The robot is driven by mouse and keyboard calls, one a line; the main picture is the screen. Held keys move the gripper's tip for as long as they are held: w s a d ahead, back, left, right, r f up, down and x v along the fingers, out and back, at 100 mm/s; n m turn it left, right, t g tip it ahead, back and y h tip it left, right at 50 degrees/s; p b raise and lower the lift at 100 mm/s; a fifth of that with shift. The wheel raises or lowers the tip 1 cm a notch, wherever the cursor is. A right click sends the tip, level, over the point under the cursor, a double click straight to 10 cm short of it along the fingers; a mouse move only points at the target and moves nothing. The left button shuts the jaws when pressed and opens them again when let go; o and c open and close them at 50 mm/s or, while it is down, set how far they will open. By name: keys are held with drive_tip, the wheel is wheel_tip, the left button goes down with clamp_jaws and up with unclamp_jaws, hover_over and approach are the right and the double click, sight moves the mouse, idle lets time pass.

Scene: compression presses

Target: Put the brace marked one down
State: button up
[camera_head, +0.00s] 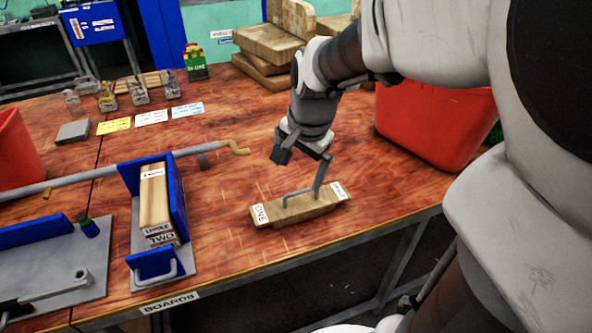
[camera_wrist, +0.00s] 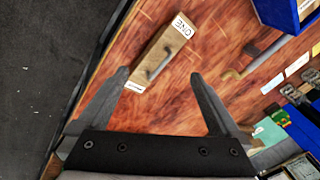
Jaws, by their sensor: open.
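The brace marked ONE (camera_head: 316,206) is a wooden block with a grey handle on top and white labels at its ends. It lies flat on the wooden table, right of the blue press. My gripper (camera_head: 301,155) is open and empty above the brace and its handle. In the wrist view the brace (camera_wrist: 171,39) lies beyond the open fingers (camera_wrist: 160,78), apart from them. The labels TWO and THREE show on boards (camera_head: 154,205) standing in the blue press (camera_head: 177,202).
A red bin (camera_head: 440,120) stands right of my gripper and another red bin (camera_head: 14,150) at the left edge. A rod with a yellowish handle (camera_head: 236,147) reaches over the table. Cards (camera_head: 151,117) and jars lie farther back. The table's front edge is close to the brace.

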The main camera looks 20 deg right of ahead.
drive_tip(key=s+a+r+n+t, duration=0.1)
drive_tip(key=s+a+r+n, duration=0.1)
drive_tip(key=s+n, duration=0.3)
drive_tip(key=s+a+r+n+t, duration=0.1)
drive_tip(key=s+a+r+n, duration=0.1)
drive_tip(key=s+r+n, duration=0.2)
drive_tip(key=s+n, duration=0.2)
drive_tip(key=s, duration=0.2)
drive_tip(key=shift+a+r, duration=0.2)
drive_tip(key=shift+r, duration=0.05)
drive_tip(key=shift+s, duration=0.1)
